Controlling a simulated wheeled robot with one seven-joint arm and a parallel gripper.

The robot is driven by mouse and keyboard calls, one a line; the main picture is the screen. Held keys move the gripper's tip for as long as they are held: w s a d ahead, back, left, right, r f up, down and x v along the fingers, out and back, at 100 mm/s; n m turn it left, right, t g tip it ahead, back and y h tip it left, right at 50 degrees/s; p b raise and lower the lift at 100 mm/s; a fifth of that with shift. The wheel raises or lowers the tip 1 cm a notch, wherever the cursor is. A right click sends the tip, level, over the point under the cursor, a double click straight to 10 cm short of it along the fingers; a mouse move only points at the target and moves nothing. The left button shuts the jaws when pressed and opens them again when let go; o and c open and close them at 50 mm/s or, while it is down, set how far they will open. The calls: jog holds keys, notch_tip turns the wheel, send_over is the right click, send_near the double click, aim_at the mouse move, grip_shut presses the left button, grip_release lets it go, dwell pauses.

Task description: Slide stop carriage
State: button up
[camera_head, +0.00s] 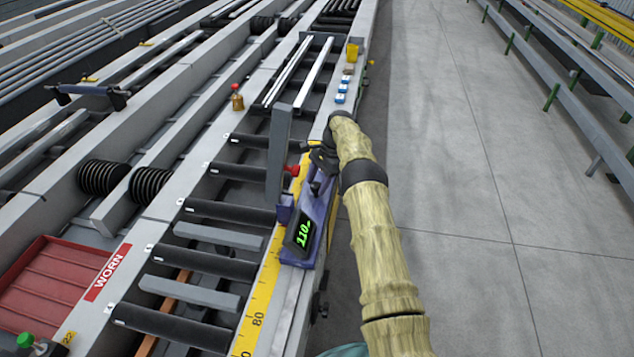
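The stop carriage (313,222) is a purple-blue block on the rail along the right edge of the runout table. Its tilted dark display shows green digits that look like 110. A tall grey stop plate (279,150) stands up on its left side, over the rollers. A red knob (291,170) is beside the plate. My gripper (322,160) is at the far end of the carriage, close to a dark knob or lever on it. The fingers are dark and small here, and my wrist partly covers them, so I cannot tell whether they grip anything.
A yellow scale (258,308) marked 80 runs along the rail. Black rollers (190,262) lie left of the carriage. A red tray (62,285) labelled WORN is at lower left. Small blue blocks (341,93) and a yellow cup (352,52) stand farther up the edge. The floor at right is clear.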

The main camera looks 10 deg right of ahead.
jog(key=shift+o, duration=0.6)
jog(key=shift+r, duration=0.6)
notch_tip(320, 180, up, 9)
jog(key=shift+f, duration=0.1)
